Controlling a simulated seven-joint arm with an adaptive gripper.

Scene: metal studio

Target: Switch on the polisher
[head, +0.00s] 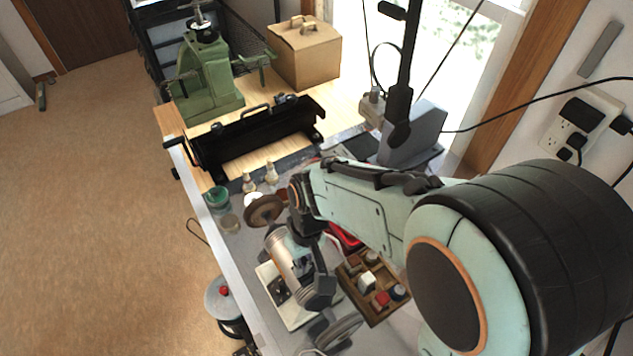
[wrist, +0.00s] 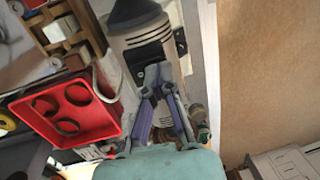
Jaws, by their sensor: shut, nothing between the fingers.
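The polisher (head: 288,252) stands on the bench in the head view. It has a pale metal motor body, a brown wheel (head: 264,209) at its far end and a grey wheel (head: 338,331) at its near end. In the wrist view its grey body (wrist: 143,38) with dark vent slots fills the upper middle. My gripper (wrist: 158,78) is shut and empty. Its fingertips are at a small black part (wrist: 157,70) on the polisher; I cannot tell whether they touch it. The fingertips hide most of that part. In the head view my arm covers part of this area.
A red holder with round holes (wrist: 75,108) is close left of my gripper. A wooden tray of small blocks (head: 375,285) is right of the polisher. Jars (head: 217,198), a black metal bender (head: 255,135), a green press (head: 207,80) and a cardboard box (head: 304,52) stand farther back.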

